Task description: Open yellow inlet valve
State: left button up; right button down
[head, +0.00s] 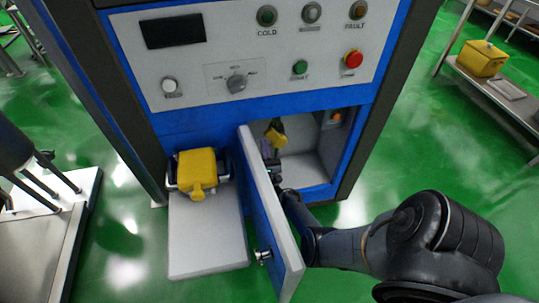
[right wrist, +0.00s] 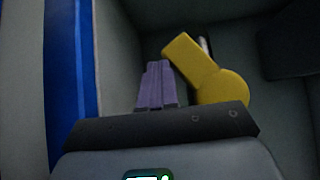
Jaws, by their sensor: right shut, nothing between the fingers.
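The yellow inlet valve (head: 275,135) sits inside the open compartment in the lower front of the machine. In the right wrist view its yellow handle (right wrist: 205,72) is tilted, with a thick round end at the lower right. My right gripper (head: 268,155) reaches into the compartment past the open door, just below the valve. In the right wrist view its purple fingers (right wrist: 156,87) are shut and empty, just left of the handle. I cannot tell whether they touch it. My left gripper is not in view.
The open door (head: 272,218) with its knob (head: 263,255) stands out left of my right arm. A yellow container (head: 197,170) sits above a grey shelf (head: 207,240) at the left. The control panel (head: 240,60) is above. Another yellow container (head: 480,59) is at the far right.

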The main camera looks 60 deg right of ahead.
jog(key=shift+d+r, duration=0.1)
jog(key=shift+r, duration=0.15)
dwell(0.5)
jog(key=b+v, duration=0.1)
jog(key=v, duration=1)
dwell(0.5)
